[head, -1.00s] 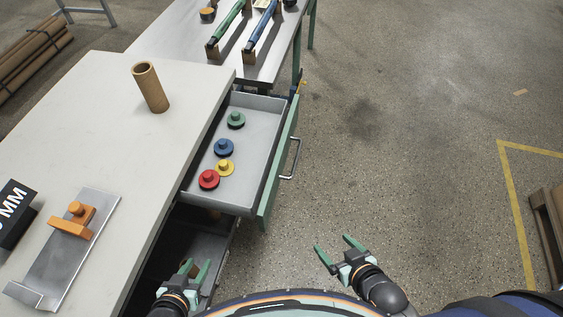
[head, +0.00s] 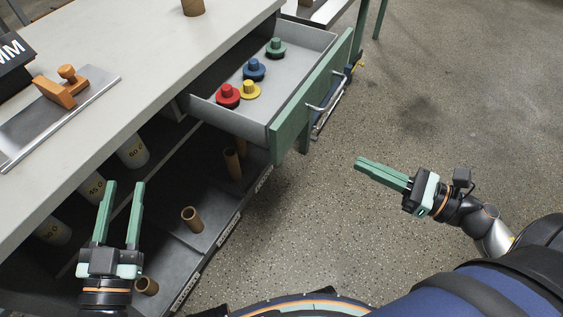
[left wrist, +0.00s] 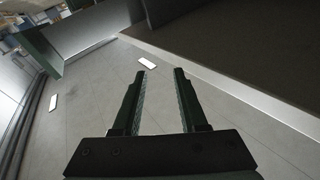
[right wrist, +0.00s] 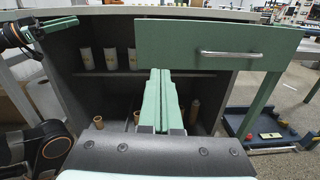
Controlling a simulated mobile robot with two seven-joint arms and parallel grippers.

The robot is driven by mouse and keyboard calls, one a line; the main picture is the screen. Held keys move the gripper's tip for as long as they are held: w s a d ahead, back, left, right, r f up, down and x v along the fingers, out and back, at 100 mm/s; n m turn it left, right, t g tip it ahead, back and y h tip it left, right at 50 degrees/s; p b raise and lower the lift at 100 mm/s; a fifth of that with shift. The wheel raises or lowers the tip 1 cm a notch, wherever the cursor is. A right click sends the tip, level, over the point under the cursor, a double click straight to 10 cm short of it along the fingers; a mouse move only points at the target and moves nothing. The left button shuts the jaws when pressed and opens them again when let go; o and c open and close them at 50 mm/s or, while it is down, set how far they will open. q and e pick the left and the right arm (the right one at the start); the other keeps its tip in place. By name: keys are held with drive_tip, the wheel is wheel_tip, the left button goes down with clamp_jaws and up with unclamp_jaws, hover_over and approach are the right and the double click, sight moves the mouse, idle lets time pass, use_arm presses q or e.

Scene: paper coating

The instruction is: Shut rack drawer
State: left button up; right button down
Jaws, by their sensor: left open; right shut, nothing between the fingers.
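The rack drawer (head: 215,113) stands pulled out from under the worktop in the head view, with a green front (head: 290,128) and a metal bar handle (head: 328,100). Red, blue, yellow and green knobbed discs lie in it. The drawer front (right wrist: 170,38) and its handle (right wrist: 231,54) also show in the right wrist view, ahead of and above my right fingers. My right gripper (head: 358,164) is shut and empty, to the right of the drawer front and apart from it. My left gripper (head: 125,186) is open and empty, in front of the shelves below the worktop.
Shelves below hold white rolls (head: 132,151) and brown tubes (head: 192,219).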

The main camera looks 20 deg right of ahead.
drive_tip(key=n, duration=0.1)
approach(288, 136)
drive_tip(key=shift+g, duration=0.3)
drive_tip(key=x, duration=0.5)
drive_tip(key=shift+d+r+p, duration=0.15)
drive_tip(key=shift+r+p, duration=0.05)
drive_tip(key=shift+p, duration=0.1)
drive_tip(key=shift+x, duration=0.75)
drive_tip(key=shift+w, duration=0.2)
use_arm(q)
drive_tip(key=f, duration=0.1)
drive_tip(key=f+g, duration=0.1)
drive_tip(key=f+y, duration=0.1)
drive_tip(key=shift+a+f+n, duration=0.25)
drive_tip(key=shift+f+n, duration=0.15)
use_arm(e)
drive_tip(key=shift+f, duration=0.1)
drive_tip(key=shift+a, duration=0.25)
